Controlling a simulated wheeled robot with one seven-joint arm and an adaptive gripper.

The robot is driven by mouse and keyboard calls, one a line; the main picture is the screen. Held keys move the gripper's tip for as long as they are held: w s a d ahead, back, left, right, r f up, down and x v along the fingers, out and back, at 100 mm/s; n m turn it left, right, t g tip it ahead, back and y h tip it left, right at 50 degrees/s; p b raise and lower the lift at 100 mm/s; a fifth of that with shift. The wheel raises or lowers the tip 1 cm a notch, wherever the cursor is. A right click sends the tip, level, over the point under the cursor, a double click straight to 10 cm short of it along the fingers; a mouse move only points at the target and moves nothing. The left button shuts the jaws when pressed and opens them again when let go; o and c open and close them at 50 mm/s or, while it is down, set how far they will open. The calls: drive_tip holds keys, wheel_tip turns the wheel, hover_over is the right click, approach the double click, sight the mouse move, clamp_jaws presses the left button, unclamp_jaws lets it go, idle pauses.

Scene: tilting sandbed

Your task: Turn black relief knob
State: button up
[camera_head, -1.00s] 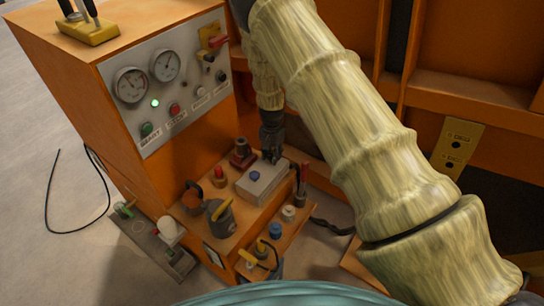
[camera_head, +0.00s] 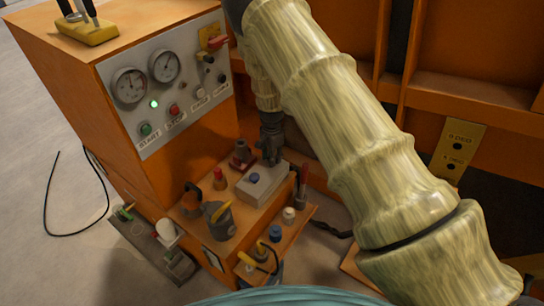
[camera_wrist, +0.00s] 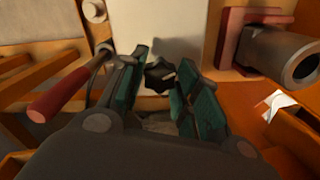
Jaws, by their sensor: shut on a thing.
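The black relief knob (camera_wrist: 158,78) shows in the wrist view as a small dark lobed knob at the near end of a pale grey valve box (camera_wrist: 155,20). My gripper (camera_wrist: 161,70) has its two green-padded fingers on either side of the knob, closed on it. In the head view my gripper (camera_head: 270,153) points down at the far end of the grey box (camera_head: 262,190), which has a blue button on top. The knob is hidden behind my gripper there.
A red-handled lever (camera_wrist: 62,95) stands left of my gripper in the wrist view. A grey cylinder on a red base (camera_wrist: 282,52) is close on the right. The orange cabinet carries a gauge panel (camera_head: 165,90). Several fittings crowd the orange shelf nearby.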

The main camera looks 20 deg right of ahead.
drive_tip(key=shift+w+r, duration=0.15)
drive_tip(key=o, duration=1.1)
drive_tip(key=shift+c, duration=0.2)
wheel_tip(320, 180, up, 12)
